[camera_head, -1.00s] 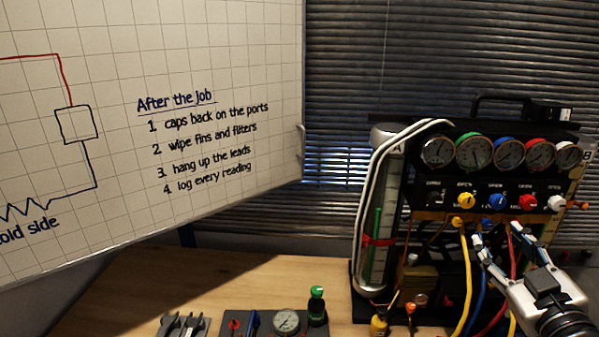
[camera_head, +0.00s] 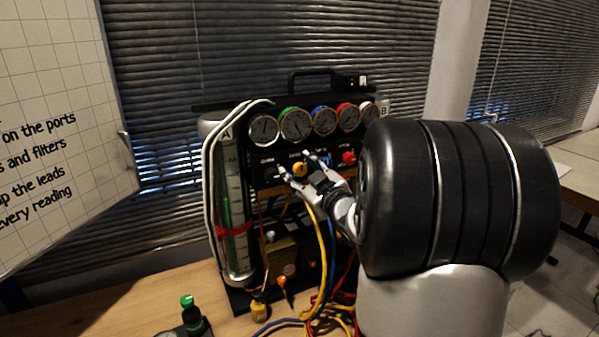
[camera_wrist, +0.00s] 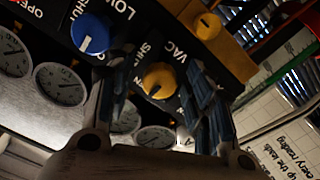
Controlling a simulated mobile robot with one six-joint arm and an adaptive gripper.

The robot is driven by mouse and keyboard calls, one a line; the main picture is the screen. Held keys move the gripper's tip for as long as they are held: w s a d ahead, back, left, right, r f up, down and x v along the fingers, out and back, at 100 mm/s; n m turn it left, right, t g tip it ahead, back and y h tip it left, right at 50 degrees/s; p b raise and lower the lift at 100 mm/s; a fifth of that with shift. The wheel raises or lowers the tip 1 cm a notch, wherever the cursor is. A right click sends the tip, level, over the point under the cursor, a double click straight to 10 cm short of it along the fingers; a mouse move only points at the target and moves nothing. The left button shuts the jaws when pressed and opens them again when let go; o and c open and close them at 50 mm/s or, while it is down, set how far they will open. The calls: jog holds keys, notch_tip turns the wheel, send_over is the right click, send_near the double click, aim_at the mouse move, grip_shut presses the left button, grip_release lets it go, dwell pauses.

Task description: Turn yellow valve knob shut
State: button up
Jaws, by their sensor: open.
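The yellow valve knob (camera_head: 300,169) sits on the front of the black gauge rig, below the dials. In the wrist view the yellow knob (camera_wrist: 159,81) has a dark pointer mark and stands between my two fingers, near the "VAC" and "SHUT" lettering. My gripper (camera_head: 297,166) is open, with one fingertip to each side of the knob. In the wrist view my gripper (camera_wrist: 160,90) shows a gap on both sides of the knob; I cannot tell whether either finger touches it. Part of the knob's lettering is hidden by the fingers.
A blue knob (camera_wrist: 90,33) is close beside my finger in the wrist view. A red knob (camera_head: 349,158) is farther right on the panel. Yellow, blue and red hoses (camera_head: 322,240) hang below. A glass tube (camera_head: 231,200) stands at the rig's left.

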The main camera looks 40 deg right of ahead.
jog(key=c, duration=1.1)
jog(key=m+p, duration=0.2)
jog(key=m, duration=0.2)
jog(key=shift+r+m, duration=0.1)
jog(key=shift+m, duration=0.3)
jog(key=m+p, duration=0.2)
jog(key=m, duration=0.2)
jog(key=shift+m+p, duration=0.3)
jog(key=shift+p, duration=0.05)
jog(key=m+p, duration=0.2)
jog(key=m, duration=0.2)
jog(key=shift+m, duration=0.3)
jog(key=shift+m+p, duration=1.05)
jog(key=shift+m, duration=0.85)
